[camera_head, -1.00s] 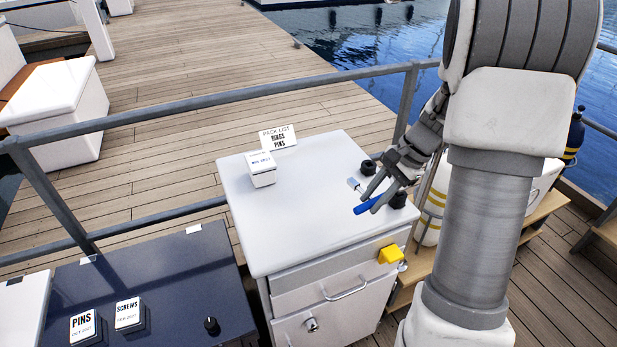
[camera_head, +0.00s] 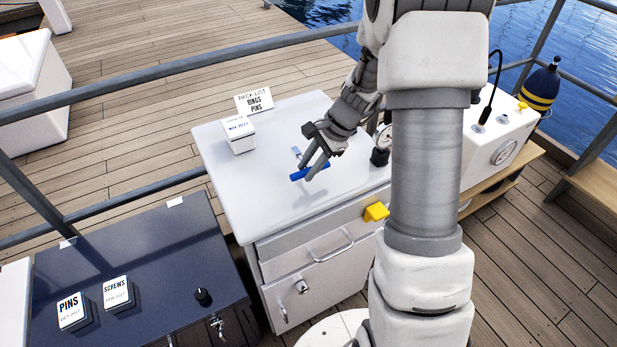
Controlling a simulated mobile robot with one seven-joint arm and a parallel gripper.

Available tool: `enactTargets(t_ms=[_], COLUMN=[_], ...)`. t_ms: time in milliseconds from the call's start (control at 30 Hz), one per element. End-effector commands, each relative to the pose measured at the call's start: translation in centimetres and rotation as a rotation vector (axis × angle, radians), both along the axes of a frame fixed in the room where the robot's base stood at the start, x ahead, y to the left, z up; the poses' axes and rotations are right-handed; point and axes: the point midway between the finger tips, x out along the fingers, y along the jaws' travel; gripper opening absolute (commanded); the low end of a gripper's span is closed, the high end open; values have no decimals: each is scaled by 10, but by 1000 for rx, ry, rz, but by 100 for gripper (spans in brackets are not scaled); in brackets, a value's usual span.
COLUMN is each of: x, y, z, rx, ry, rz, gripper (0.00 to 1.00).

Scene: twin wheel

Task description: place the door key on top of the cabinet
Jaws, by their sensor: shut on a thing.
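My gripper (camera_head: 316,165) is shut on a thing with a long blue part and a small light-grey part. I take this for the door key (camera_head: 308,173), though its shape is partly hidden by the fingers. It is low over the white top of the cabinet (camera_head: 255,190), near the middle. I cannot tell whether it touches the top. The cabinet has drawers with a bar handle, and a lock on its lower front.
A small white labelled box (camera_head: 239,134) and a pack-list card (camera_head: 255,101) stand at the cabinet top's back left. A black knob-like thing (camera_head: 380,157) is at its right. A yellow block (camera_head: 376,212) is at the front edge. A dark table (camera_head: 150,265) stands left.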

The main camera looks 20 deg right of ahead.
Motion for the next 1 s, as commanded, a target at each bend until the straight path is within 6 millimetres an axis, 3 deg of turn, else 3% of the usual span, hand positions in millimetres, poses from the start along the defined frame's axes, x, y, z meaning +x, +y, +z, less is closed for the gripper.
enactTargets(t_ms=[300,700,733,800,1000], x=[0,1,1,0,-1], y=[0,0,0,0,0], z=[-38,-45,-45,-44,-44], rx=[1,-1,-1,-1,0], ry=[2,-1,-1,-1,2], rz=[-1,-1,-1,-1,0], gripper=[0,0,32,43,43])
